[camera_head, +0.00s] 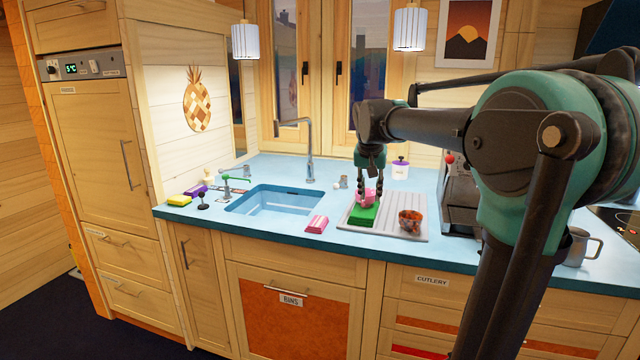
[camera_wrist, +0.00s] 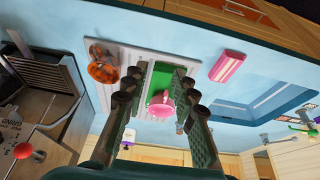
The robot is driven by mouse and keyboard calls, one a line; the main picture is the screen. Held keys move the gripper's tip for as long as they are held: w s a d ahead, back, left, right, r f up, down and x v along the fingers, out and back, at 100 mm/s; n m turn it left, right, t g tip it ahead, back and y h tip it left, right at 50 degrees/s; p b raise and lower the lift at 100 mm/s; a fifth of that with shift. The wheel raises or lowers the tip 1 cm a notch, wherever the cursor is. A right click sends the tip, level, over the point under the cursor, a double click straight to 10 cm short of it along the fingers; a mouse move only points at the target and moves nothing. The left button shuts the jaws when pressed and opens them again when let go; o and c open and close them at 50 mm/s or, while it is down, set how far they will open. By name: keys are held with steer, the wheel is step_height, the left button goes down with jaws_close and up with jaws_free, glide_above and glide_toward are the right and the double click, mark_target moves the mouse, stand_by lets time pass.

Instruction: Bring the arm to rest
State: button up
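My gripper (camera_head: 373,188) points down over the ribbed drainboard (camera_head: 421,227) to the right of the sink. Its two fingers stand apart, with a clear gap between them in the wrist view (camera_wrist: 158,75). A green block (camera_head: 363,215) lies on the drainboard below the fingers. A small pink item (camera_head: 367,194) appears on or just above the block; it also shows between the fingers in the wrist view (camera_wrist: 160,107). I see no finger closed on it. My arm is bent and reaches out over the counter.
A bowl with orange-red contents (camera_head: 411,221) stands on the drainboard, right of the block. A pink striped packet (camera_head: 317,224) lies left of it. A tall faucet (camera_head: 309,150) rises behind the sink (camera_head: 272,201). Pendant lamps (camera_head: 410,28) hang above. A metal mug (camera_head: 578,246) stands far right.

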steer(key=s+d+f+n, duration=0.1)
steer(key=s+d+f, duration=0.1)
steer(key=s+f, duration=1.1)
steer(key=s+d+f+n+y, duration=0.1)
steer(key=s+d+f+n, duration=0.1)
steer(key=s+f, duration=1.1)
steer(key=shift+d+f, duration=0.2)
steer(key=shift+f, duration=0.45)
